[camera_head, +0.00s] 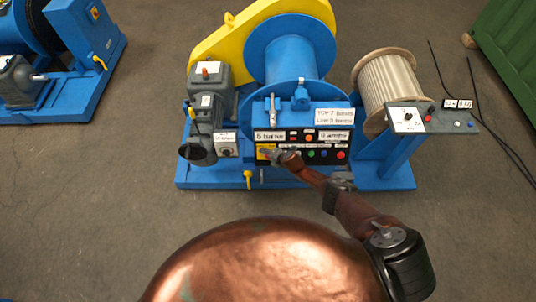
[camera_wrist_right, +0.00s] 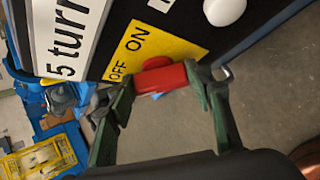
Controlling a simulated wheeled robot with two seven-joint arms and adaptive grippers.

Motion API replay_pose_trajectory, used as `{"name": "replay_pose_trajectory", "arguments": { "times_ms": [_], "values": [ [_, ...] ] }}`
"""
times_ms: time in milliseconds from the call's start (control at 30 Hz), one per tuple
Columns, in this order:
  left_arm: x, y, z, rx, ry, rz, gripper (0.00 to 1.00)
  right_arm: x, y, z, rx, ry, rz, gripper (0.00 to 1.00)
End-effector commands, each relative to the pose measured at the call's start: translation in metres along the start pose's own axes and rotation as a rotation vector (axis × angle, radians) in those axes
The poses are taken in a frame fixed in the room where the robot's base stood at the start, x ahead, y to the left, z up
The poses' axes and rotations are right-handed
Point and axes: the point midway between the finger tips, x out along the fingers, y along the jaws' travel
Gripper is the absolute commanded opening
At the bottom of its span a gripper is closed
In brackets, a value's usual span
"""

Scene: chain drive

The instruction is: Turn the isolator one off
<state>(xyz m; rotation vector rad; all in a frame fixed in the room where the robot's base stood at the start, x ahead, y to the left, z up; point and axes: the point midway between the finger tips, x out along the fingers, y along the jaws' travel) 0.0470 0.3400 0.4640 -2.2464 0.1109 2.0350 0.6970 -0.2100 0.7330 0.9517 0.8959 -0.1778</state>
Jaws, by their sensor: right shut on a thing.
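The isolator is a red handle (camera_wrist_right: 165,78) on a yellow plate (camera_wrist_right: 175,45) marked OFF and ON, seen in the right wrist view. My right gripper (camera_wrist_right: 161,84) is shut on the red handle, with one green finger on each side of it. I cannot tell which mark the handle points to. In the head view, the yellow plate (camera_head: 264,152) is at the left end of the black control panel (camera_head: 325,140), and my right gripper (camera_head: 284,156) reaches it from the lower right and hides the handle. My left gripper is not in view.
The panel stands on a blue winch base (camera_head: 215,178) with a blue drum (camera_head: 291,62) behind. A grey side panel (camera_head: 433,118) and a pale rope drum (camera_head: 385,85) are on the right. A second blue machine (camera_head: 72,80) is at upper left. The near floor is open.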

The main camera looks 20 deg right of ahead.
Motion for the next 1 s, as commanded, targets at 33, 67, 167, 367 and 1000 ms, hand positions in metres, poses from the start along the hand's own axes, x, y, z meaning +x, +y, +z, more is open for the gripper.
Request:
{"name": "replay_pose_trajectory", "arguments": {
  "times_ms": [33, 67, 167, 367, 1000],
  "values": [
    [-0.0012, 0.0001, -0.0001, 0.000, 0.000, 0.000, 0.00, 0.0004, 0.0023, -0.0036, -0.006, 0.006, -0.001, 0.23],
    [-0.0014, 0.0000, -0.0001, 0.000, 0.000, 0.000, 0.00, 0.0006, 0.0022, -0.0040, -0.008, 0.006, -0.002, 0.23],
    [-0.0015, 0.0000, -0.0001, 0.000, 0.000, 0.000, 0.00, 0.0010, 0.0020, -0.0049, -0.012, 0.007, -0.004, 0.23],
    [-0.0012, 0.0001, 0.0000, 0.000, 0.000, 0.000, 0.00, 0.0013, 0.0017, -0.0060, -0.013, 0.009, -0.003, 0.23],
    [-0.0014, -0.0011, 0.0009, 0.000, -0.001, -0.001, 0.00, -0.0002, -0.0004, -0.0015, -0.009, 0.003, -0.006, 0.65]
  ]
}}
